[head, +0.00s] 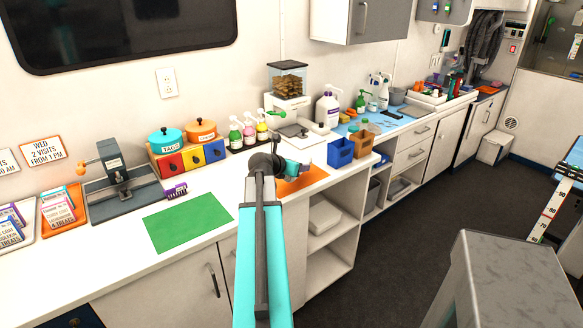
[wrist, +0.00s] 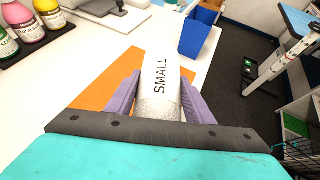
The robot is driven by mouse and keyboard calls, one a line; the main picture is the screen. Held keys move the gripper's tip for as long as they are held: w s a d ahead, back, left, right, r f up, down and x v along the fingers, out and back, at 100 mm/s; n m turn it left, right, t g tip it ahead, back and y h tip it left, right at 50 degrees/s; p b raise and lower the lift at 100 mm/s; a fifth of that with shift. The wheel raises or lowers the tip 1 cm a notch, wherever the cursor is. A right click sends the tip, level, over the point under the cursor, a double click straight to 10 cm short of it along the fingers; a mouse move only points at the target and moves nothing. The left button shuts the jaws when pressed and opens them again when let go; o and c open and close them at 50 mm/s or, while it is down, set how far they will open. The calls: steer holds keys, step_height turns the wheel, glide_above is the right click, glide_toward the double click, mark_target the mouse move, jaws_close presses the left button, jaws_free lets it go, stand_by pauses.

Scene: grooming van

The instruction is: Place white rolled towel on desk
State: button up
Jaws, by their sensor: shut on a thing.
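My gripper (wrist: 160,98) is shut on a white roll-shaped thing (wrist: 160,75) with "SMALL" printed on it and a speckled grey lower part. I cannot tell whether this is the white rolled towel. The purple fingers stand on both sides of it. In the head view my gripper (head: 297,166) is over the orange mat (head: 301,186), and the held thing is mostly hidden. The white desk top (head: 105,265) runs along the wall; contact between the held thing and it cannot be told.
A green mat (head: 187,221) lies left of my arm, with bare desk around it. A purple brush (head: 176,191), pump bottles (head: 249,132) and a treat dispenser (head: 291,105) stand behind. Folded white items (head: 324,216) lie on a shelf below.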

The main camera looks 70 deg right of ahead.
steer(key=shift+w+d+f+p, duration=0.15)
steer(key=shift+w+d, duration=0.7)
steer(key=shift+d, duration=0.2)
steer(key=shift+w+d+f+p, duration=0.1)
steer(key=shift+w+d+p, duration=0.05)
steer(key=shift+w+d, duration=0.8)
steer(key=shift+s+f, duration=0.1)
steer(key=shift+f, duration=0.05)
steer(key=shift+f+p, duration=0.3)
steer(key=shift+f, duration=1.3)
steer(key=o, duration=1.1)
steer(key=shift+c, duration=0.2)
steer(key=shift+b+v, duration=0.65)
steer(key=shift+v, duration=5.35)
steer(key=shift+c, duration=0.3)
